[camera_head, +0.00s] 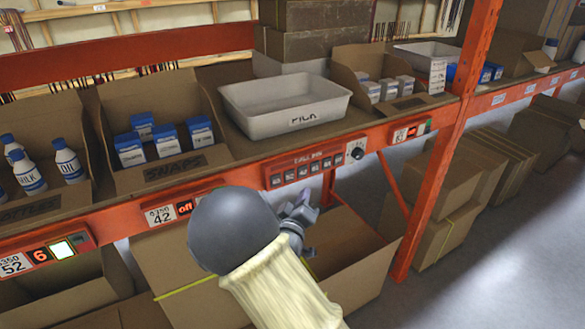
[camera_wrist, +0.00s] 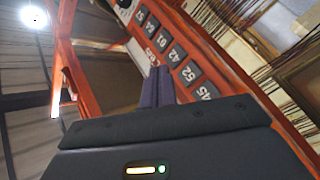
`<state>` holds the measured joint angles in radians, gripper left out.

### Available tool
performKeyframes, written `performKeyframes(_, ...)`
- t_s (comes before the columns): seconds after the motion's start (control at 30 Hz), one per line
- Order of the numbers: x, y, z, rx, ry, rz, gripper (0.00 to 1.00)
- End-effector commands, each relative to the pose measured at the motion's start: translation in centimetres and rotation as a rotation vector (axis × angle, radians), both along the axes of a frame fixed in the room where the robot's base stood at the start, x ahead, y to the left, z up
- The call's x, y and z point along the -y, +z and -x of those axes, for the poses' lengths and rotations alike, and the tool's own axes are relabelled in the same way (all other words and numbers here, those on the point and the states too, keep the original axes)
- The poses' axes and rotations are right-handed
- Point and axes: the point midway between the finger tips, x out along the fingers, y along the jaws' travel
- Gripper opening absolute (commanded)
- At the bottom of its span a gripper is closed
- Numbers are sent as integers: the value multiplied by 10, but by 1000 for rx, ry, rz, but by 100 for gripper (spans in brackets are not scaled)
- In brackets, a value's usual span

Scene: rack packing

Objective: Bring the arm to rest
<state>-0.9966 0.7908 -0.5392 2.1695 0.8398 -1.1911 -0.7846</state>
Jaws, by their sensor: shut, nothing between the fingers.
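My arm reaches up from the bottom of the head view toward the front of the rack. My gripper (camera_head: 303,203) is near the orange shelf beam (camera_head: 243,183), just below the number panel, above an open carton on the lower level. In the wrist view the two dark fingers of my gripper (camera_wrist: 157,88) are together with nothing between them. They point toward the beam and its row of number plates (camera_wrist: 178,53). Whether the fingers touch the beam cannot be told.
A white PICK tray (camera_head: 285,105) stands empty on the shelf. Left of it are a carton of blue-and-white boxes (camera_head: 165,138) and a carton of bottles (camera_head: 40,165). An orange upright (camera_head: 447,140) stands right of my arm. The floor (camera_head: 480,250) at right is clear.

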Motion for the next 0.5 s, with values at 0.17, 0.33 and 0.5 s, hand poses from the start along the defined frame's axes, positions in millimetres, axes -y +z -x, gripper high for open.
performKeyframes(0.17, 23, -13, -3, -108, -12, -98, 0)
performKeyframes(0.33, 60, -39, 6, -339, -31, -318, 0)
performKeyframes(0.5, 90, -58, 37, -577, -57, -538, 0)
